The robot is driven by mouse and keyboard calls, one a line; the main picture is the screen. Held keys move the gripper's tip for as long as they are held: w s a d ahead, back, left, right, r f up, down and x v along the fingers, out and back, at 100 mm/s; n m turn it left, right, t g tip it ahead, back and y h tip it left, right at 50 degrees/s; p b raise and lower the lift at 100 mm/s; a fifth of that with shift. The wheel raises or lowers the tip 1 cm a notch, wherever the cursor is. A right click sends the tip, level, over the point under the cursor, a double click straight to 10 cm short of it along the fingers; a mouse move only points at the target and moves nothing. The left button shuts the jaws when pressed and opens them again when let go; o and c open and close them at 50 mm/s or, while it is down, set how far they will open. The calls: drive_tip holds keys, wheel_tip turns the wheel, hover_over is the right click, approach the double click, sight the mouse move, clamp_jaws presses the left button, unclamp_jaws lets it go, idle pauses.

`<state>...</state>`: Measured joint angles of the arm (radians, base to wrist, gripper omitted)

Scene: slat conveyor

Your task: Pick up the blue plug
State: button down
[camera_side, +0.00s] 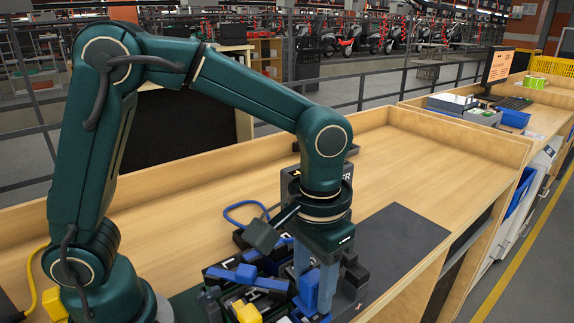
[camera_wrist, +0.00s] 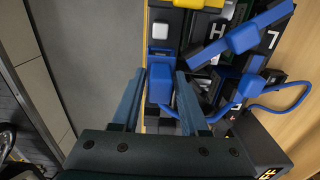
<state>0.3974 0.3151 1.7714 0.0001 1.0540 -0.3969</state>
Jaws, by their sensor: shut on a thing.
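The blue plug (camera_wrist: 160,85) sits between the two fingers of my gripper (camera_wrist: 161,76) in the wrist view, with a finger along each side. In the side view the blue plug (camera_side: 308,288) shows beside the fingers of my gripper (camera_side: 315,284), low over the dark board. My gripper points down and is shut on the plug. The plug's lower end is partly hidden, and I cannot tell whether it is clear of its socket. A blue cable (camera_wrist: 290,109) loops off to the right in the wrist view; its link to the plug is partly hidden.
A blue lever (camera_wrist: 241,37) lies close by on the board, which also carries a yellow block (camera_side: 249,313) and several dark fittings. Wooden table surface (camera_side: 425,165) is clear at the back and right. A low wooden rim borders the table.

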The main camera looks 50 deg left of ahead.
drive_tip(key=shift+r, duration=0.9)
drive_tip(key=a+r, duration=0.2)
drive_tip(key=a, duration=0.1)
drive_tip(key=a+r, duration=0.2)
drive_tip(key=a, duration=0.2)
drive_tip(key=a+r, duration=0.2)
drive_tip(key=a, duration=0.2)
drive_tip(key=shift+a+r, duration=0.2)
drive_tip(key=shift+r, duration=0.1)
drive_tip(key=m, duration=0.3)
drive_tip(key=shift+a+r+m, duration=0.1)
drive_tip(key=shift+a+m, duration=0.05)
drive_tip(key=shift+m, duration=0.15)
drive_tip(key=m, duration=1.4)
drive_tip(key=w+a, duration=0.3)
drive_tip(key=a, duration=1)
drive_tip(key=shift+f, duration=0.35)
